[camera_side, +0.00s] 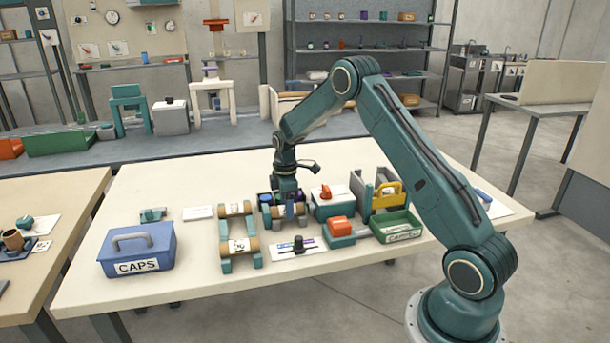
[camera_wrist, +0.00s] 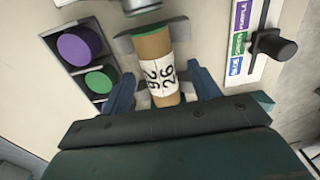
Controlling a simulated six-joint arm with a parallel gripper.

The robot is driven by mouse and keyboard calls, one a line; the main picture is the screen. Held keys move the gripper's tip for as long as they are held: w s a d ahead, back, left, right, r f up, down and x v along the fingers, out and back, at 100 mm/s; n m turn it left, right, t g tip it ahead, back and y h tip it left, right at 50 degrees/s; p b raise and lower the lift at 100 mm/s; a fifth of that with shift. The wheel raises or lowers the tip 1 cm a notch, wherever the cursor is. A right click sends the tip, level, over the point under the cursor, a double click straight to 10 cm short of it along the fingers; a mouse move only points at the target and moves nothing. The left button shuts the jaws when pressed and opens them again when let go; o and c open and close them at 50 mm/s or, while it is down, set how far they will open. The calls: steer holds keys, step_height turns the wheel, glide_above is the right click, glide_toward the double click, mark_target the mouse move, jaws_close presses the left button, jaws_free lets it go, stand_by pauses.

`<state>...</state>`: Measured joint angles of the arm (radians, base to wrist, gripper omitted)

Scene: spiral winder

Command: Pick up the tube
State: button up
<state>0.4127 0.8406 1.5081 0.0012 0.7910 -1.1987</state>
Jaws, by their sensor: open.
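A brown tube (camera_wrist: 150,48) with a white label lies in the wrist view, its far end rimmed in green. The label's digits look like 26, upside down to one side. My gripper (camera_wrist: 163,88) is open, with one blue finger on each side of the tube. Contact with the tube cannot be made out.
A dark tray with a purple cap (camera_wrist: 79,46) and a green cap (camera_wrist: 98,82) is left of the tube. A black-knobbed slider (camera_wrist: 272,45) is right. In the side view are a rack with labelled tubes (camera_side: 239,246), a blue CAPS box (camera_side: 137,252) and a green tray (camera_side: 400,233).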

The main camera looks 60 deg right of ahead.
steer(key=shift+f, duration=0.7)
steer(key=c, duration=1.1)
steer(key=shift+r, duration=0.2)
step_height(320, 180, up, 20)
steer(key=shift+f, duration=0.15)
